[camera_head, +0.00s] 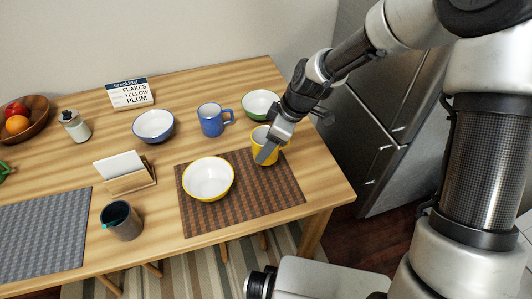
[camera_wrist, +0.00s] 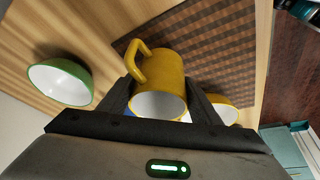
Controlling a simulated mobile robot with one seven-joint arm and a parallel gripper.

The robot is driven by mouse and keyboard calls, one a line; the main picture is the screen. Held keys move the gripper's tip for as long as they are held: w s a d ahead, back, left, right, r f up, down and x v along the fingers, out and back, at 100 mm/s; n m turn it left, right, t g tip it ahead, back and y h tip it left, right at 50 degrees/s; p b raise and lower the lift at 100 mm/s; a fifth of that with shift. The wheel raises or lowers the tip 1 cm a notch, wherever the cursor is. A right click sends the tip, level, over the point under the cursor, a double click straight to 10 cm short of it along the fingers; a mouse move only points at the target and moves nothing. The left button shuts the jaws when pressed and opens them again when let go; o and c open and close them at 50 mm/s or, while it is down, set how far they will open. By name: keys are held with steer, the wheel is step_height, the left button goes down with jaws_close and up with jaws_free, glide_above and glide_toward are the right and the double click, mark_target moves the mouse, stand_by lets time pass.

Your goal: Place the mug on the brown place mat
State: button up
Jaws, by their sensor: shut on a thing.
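The yellow mug (camera_head: 258,148) is in my gripper (camera_head: 267,152) at the back right part of the brown place mat (camera_head: 268,190). My gripper is shut on it. In the wrist view the mug (camera_wrist: 158,72) is between the two fingers (camera_wrist: 160,103), with its handle to the upper left and its white inside toward the camera. The mat (camera_wrist: 205,45) shows behind it. I cannot tell whether the mug's base touches the mat or is a little above it. The finger covers part of the mug in the head view.
A yellow bowl (camera_head: 208,192) stands on the mat, left of the mug. A green bowl (camera_head: 261,98) and a blue mug (camera_head: 211,124) stand behind, with a blue bowl (camera_head: 153,132) further left. A dark cup (camera_head: 122,228) and napkin holder (camera_head: 130,183) stand left. The mat's front right is clear.

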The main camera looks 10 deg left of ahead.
steer(key=shift+f, duration=1.55)
steer(key=shift+f+b, duration=0.1)
steer(key=shift+b, duration=0.25)
steer(key=o, duration=1.2)
steer(key=shift+d+r, duration=0.1)
steer(key=shift+r, duration=0.25)
steer(key=p+v, duration=0.2)
steer(key=v, duration=0.9)
steer(key=shift+d+r+p, duration=0.1)
steer(key=shift+r+p, duration=0.15)
steer(key=shift+p, duration=0.05)
